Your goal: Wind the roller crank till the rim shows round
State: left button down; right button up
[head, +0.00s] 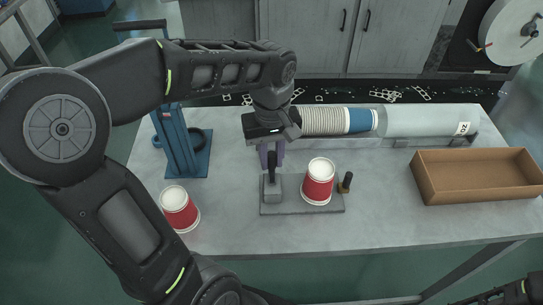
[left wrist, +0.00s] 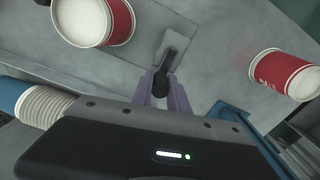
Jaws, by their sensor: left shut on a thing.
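The roller fixture is a grey base plate (head: 300,207) on the table. A red and white cup (head: 318,182) stands on it, with its pale round top up; it also shows in the left wrist view (left wrist: 92,22). A grey block with an upright black crank handle (head: 272,168) is at the plate's left end. My left gripper (head: 271,150) comes down from above, its purple fingers shut on the black handle, as the left wrist view (left wrist: 161,92) shows. The gripper is beside the cup, apart from it. The cup's rim cannot be judged all round.
A second red and white cup (head: 180,210) stands at the left. A short dark peg (head: 346,182) stands at the plate's right end. A blue press stand (head: 180,145) is behind left, a cup stack in a tube (head: 420,120) behind, an open cardboard box (head: 480,188) at the right.

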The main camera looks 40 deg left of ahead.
pick_arm(q)
jog(key=shift+w+d+m, duration=0.1)
jog(key=shift+m, duration=0.3)
